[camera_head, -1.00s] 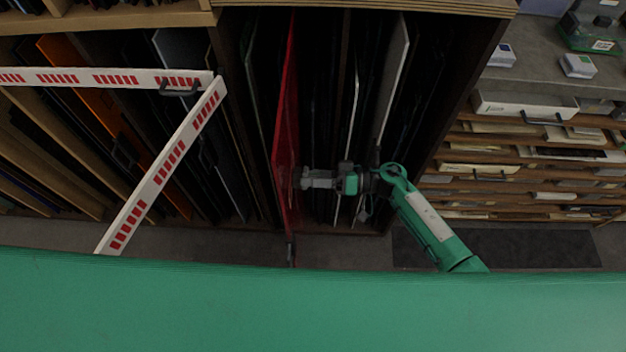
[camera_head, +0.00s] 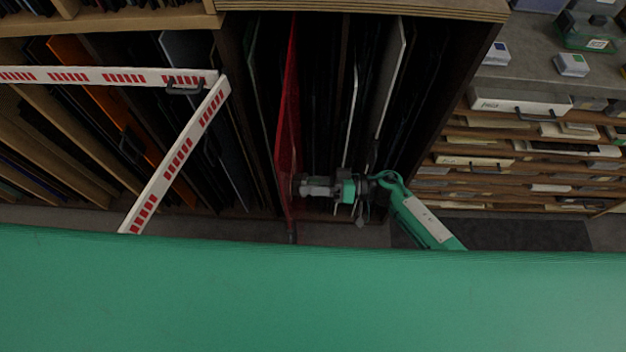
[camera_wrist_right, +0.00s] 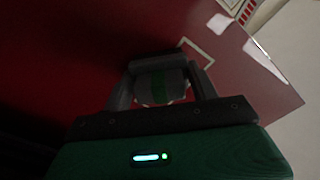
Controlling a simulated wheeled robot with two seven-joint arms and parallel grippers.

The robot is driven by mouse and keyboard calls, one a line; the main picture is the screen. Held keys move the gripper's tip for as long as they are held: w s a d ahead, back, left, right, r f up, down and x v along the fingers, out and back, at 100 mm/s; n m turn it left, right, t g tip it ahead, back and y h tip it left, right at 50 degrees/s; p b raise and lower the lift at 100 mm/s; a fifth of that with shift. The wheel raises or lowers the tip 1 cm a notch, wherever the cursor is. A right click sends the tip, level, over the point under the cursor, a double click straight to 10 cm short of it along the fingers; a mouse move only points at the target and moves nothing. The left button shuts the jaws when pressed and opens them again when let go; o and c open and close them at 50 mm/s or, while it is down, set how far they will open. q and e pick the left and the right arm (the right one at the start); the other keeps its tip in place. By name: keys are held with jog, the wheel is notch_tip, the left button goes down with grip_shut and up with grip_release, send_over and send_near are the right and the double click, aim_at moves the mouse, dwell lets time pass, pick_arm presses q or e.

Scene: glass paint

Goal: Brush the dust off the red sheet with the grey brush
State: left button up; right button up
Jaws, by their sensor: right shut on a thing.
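The red sheet (camera_head: 287,125) stands upright, edge-on, in the dark rack in the head view. It fills much of the right wrist view (camera_wrist_right: 75,45), where a pale angular outline shows on its face. My right gripper (camera_head: 306,187) reaches in from the right, beside the sheet's lower front part. In the right wrist view it is shut on the grey brush (camera_wrist_right: 160,82), which has a green band. The brush end is at or very near the red face; I cannot tell if it touches. I cannot make out dust clearly. My left gripper is not in view.
Other dark and pale sheets (camera_head: 393,85) stand in the rack just right of the red one. Drawers with papers (camera_head: 520,160) are at the right. A narrow strip of floor lies before the rack.

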jog(key=shift+s+a, duration=0.1)
jog(key=shift+s, duration=0.05)
jog(key=shift+d+r, duration=0.1)
jog(key=shift+d, duration=0.15)
jog(key=shift+d+p, duration=0.95)
jog(key=shift+d, duration=1.7)
jog(key=d, duration=0.3)
